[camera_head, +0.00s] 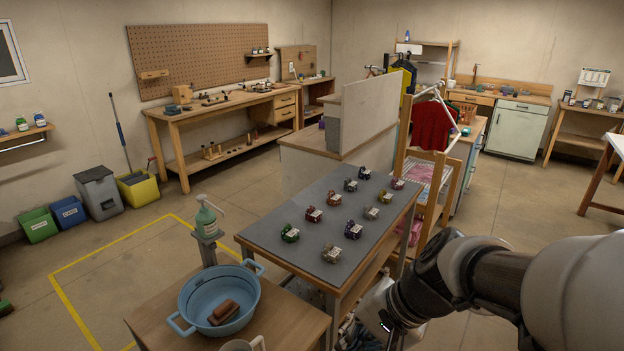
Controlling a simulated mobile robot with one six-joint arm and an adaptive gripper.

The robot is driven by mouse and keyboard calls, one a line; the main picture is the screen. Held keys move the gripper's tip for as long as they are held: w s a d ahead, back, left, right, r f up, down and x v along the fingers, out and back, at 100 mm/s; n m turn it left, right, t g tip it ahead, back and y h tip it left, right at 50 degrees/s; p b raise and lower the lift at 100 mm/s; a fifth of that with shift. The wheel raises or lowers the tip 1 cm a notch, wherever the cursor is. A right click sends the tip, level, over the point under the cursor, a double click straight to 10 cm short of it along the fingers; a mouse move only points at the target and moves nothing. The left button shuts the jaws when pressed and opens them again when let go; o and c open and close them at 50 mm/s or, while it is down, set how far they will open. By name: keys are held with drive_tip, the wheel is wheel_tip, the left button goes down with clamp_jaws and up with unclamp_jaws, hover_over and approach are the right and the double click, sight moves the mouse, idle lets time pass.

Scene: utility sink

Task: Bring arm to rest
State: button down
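My arm (470,275) comes in from the right edge and reaches toward the lower middle of the view. Its end, at my gripper (385,338), points down beside the right side of the grey-topped table, near the bottom edge. The fingers are dark and mostly cut off or hidden there, so I cannot tell whether they are open or shut, or whether they hold anything.
A grey-topped table (290,240) holds several small coloured items in rows. A wooden table (285,325) in front carries a blue basin (190,300) with a brown block (224,312) inside. Open floor lies left.

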drive_tip(key=s+d+r+n+t+h, duration=0.1)
drive_tip(key=s+d+r+n+h, duration=0.1)
drive_tip(key=s, duration=0.4)
drive_tip(key=s+d+r+n+t+h, duration=0.1)
drive_tip(key=s+d+r+n+h, duration=0.2)
drive_tip(key=s+d, duration=0.3)
drive_tip(key=shift+s+n, duration=0.45)
drive_tip(key=shift+n, duration=0.45)
